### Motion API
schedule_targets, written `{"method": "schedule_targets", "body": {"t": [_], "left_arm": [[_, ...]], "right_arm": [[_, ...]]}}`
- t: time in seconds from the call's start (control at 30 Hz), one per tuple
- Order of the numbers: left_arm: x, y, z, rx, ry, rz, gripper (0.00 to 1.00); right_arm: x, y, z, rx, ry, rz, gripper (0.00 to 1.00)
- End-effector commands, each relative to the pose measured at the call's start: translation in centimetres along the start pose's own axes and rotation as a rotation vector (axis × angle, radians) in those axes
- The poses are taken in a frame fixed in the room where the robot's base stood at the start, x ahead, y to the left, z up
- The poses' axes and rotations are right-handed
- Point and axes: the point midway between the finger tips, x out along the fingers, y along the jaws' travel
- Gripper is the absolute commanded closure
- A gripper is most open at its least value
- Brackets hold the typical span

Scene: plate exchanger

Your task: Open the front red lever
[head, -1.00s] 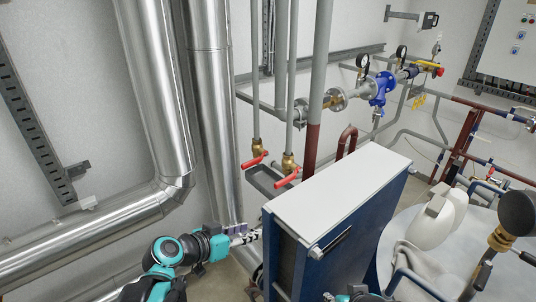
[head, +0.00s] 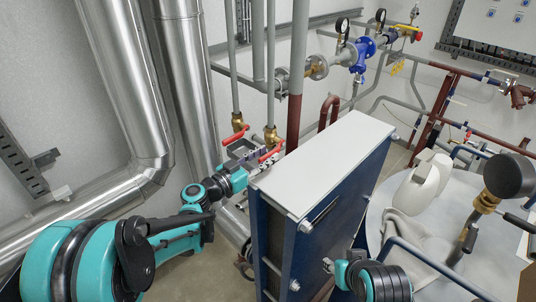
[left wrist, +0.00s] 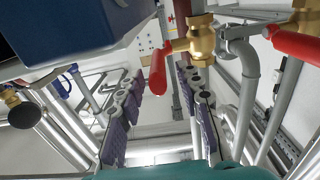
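Two red levers sit on brass valves on vertical grey pipes. The front red lever (head: 271,152) is the one nearer the blue plate exchanger; the other red lever (head: 236,134) is behind it to the left. My left gripper (head: 250,160) is just below the levers, beside the exchanger's top corner. In the left wrist view, the front lever (left wrist: 158,73) hangs between the spread fingers of the left gripper (left wrist: 160,84), with gaps on both sides. The second lever (left wrist: 297,45) is at the right. My right gripper (head: 328,265) is low beside the exchanger; its fingers are too small to judge.
The plate exchanger (head: 325,165), with a white top, stands close to my left gripper's right. Thick silver pipes (head: 125,80) run on the left.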

Motion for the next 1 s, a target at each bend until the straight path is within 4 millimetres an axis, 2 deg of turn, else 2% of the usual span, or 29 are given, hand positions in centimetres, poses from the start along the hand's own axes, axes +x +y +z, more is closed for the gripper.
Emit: {"method": "schedule_targets", "body": {"t": [0.13,0.43,0.57,1.0], "left_arm": [[1.33,0.03,0.03,0.0,0.0,0.0,0.65],[1.58,0.0,0.0,-0.001,-0.001,-0.001,0.65],[1.57,0.0,0.0,-0.001,-0.001,-0.001,0.99],[1.61,-0.01,-0.58,0.0,-0.036,-0.001,1.0]], "right_arm": [[0.05,0.0,0.04,0.0,0.0,0.0,0.6],[0.05,0.0,0.03,0.0,0.0,0.0,0.6],[0.05,0.0,0.04,0.0,0.0,0.0,0.6],[-0.69,0.0,-0.49,0.0,0.0,0.0,0.6]]}}
